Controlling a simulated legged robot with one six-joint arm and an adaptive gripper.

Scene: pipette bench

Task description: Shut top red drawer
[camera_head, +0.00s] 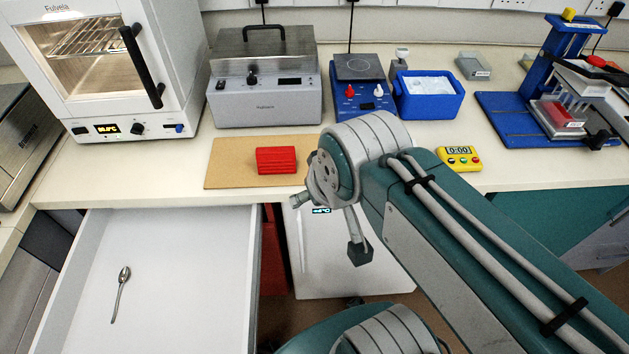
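An open drawer (185,225) sticks out below the bench at the lower left. Its inside is white and a metal spoon (120,293) lies in it. Its front panel is outside the picture, so its color is hidden. A strip of red (273,250) shows below the bench edge just right of the drawer. My gripper (335,225) is right of the drawer, in front of the bench edge, and does not touch the drawer. One finger with a dark tip points down; the other is hard to make out. I see nothing held in it.
On the bench (400,160) stand an oven (185,60), a grey bath (265,100), a blue ice box (430,95) and a yellow timer (459,158). A red block (276,160) lies on a brown board (230,165). A white box-like unit (330,265) stands below the bench.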

